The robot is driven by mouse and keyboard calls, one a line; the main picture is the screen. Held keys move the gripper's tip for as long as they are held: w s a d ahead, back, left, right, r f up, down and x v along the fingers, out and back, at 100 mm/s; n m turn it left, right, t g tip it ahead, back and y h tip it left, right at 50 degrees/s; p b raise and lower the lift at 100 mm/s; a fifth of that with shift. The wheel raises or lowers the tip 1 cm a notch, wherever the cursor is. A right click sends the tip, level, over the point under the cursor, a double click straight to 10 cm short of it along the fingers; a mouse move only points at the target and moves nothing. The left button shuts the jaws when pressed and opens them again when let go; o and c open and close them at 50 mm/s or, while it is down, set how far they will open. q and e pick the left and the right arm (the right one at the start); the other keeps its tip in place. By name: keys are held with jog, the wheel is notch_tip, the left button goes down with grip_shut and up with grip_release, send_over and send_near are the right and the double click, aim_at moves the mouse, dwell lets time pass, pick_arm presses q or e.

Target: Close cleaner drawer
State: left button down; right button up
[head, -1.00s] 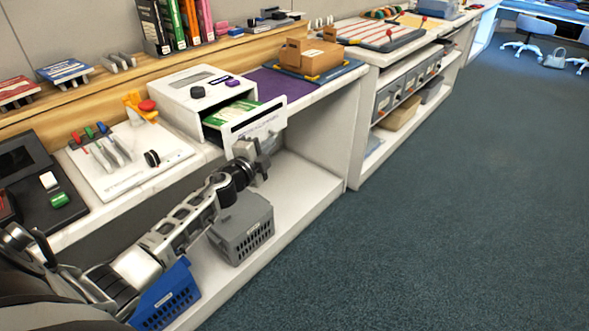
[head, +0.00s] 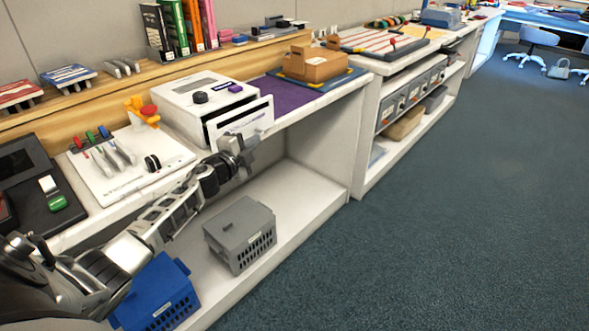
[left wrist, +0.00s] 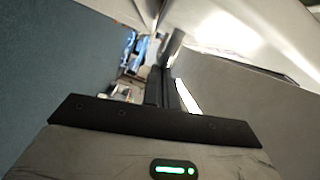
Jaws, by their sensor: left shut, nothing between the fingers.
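The cleaner (head: 188,92) is a white box on the counter with a dark knob and a purple button. Its drawer (head: 252,118) sticks out only a little, with a dark gap behind the white front. The green contents are hidden. My left gripper (head: 240,146) is shut and empty at the lower part of the drawer front, in contact or very close; I cannot tell which. In the left wrist view the dark closed fingers (left wrist: 160,84) point away from the camera. My right gripper is in neither view.
A white panel with coloured switches (head: 128,160) lies left of the cleaner. A purple mat (head: 283,94) and a brown box (head: 318,64) are to the right. A grey basket (head: 238,236) and a blue basket (head: 158,294) stand on the lower shelf.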

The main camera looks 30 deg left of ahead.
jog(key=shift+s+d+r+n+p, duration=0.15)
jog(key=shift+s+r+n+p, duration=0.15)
jog(key=shift+p, duration=0.95)
pick_arm(q)
jog(key=s+d+r, duration=0.1)
jog(key=s+d, duration=0.4)
jog(key=s, duration=0.5)
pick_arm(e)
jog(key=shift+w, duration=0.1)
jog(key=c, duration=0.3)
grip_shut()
pick_arm(q)
jog(key=s+d+f+n+g+h, duration=0.1)
jog(key=s+d+f+n, duration=0.3)
jog(key=d, duration=0.5)
jog(key=s+d+f+n+g+h, duration=0.2)
jog(key=s+d+f+n+g, duration=0.1)
jog(key=s+d, duration=0.5)
jog(key=s+d+f+n+g+h, duration=0.2)
jog(key=s+d+f+n, duration=0.3)
jog(key=d, duration=0.7)
jog(key=shift+s+g, duration=0.4)
jog(key=shift+s, duration=0.7)
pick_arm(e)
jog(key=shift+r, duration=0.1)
pick_arm(q)
jog(key=shift+f, duration=0.15)
